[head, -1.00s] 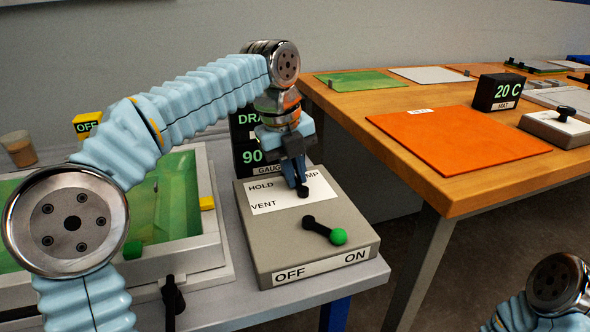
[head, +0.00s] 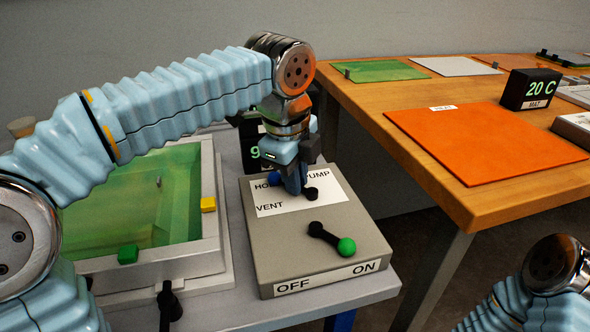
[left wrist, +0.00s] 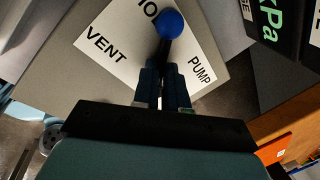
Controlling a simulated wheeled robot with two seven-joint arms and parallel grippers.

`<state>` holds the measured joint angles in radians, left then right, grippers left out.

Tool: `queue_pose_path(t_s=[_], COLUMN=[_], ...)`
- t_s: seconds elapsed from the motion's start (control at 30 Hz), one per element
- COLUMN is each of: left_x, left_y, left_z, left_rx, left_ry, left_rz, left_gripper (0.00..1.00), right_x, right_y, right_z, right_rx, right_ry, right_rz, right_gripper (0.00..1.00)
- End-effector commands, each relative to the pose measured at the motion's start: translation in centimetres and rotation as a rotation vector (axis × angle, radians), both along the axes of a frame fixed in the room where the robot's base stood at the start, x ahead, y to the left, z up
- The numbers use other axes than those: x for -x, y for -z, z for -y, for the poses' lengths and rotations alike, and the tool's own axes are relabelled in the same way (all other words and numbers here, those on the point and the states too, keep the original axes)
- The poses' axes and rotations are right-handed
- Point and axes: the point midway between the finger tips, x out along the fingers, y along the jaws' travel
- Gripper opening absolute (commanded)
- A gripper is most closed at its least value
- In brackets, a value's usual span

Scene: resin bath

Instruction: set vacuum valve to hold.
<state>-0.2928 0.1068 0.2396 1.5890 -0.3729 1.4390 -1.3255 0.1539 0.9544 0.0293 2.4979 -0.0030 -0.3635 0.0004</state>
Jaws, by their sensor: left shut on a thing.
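The vacuum valve is a black lever with a blue knob (head: 275,180) and a black pivot (head: 311,193), on a white label with HOLD, PUMP and VENT. My left gripper (head: 293,188) points down, shut on the lever between knob and pivot. In the head view the knob covers part of the word HOLD. In the left wrist view the blue knob (left wrist: 171,23) stands just beyond the fingertips, over part of HOLD; VENT and PUMP are readable. The fingers hide most of the lever. My right gripper is out of view.
On the same grey box (head: 262,240), a green-knobbed lever (head: 346,247) points towards ON. A tray with green contents (head: 210,255) stands to the left. The gauge (head: 250,140) behind is partly hidden by my arm. A wooden table (head: 450,205) stands right, across a gap.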

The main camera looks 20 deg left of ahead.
Motion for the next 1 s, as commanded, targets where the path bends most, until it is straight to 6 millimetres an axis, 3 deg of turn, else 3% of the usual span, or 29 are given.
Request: queue_pose_path(t_s=[0.6,0.63,0.77,1.0], left_x=[0.11,0.11,0.12,0.14], left_y=[-0.09,-0.09,-0.06,-0.03], left_z=[-0.07,-0.07,-0.06,-0.03], left_rx=[0.0,-0.001,0.0,0.0], left_ry=[-0.046,-0.045,-0.045,-0.044], left_rz=[0.002,0.002,0.001,0.0], left_gripper=[0.0,0.17,0.36,0.38], right_x=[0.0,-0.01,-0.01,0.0], right_y=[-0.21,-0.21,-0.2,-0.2], right_z=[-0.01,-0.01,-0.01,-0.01], right_rx=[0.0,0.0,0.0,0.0], right_ry=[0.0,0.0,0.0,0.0], right_rz=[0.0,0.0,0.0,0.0], right_gripper=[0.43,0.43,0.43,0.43])
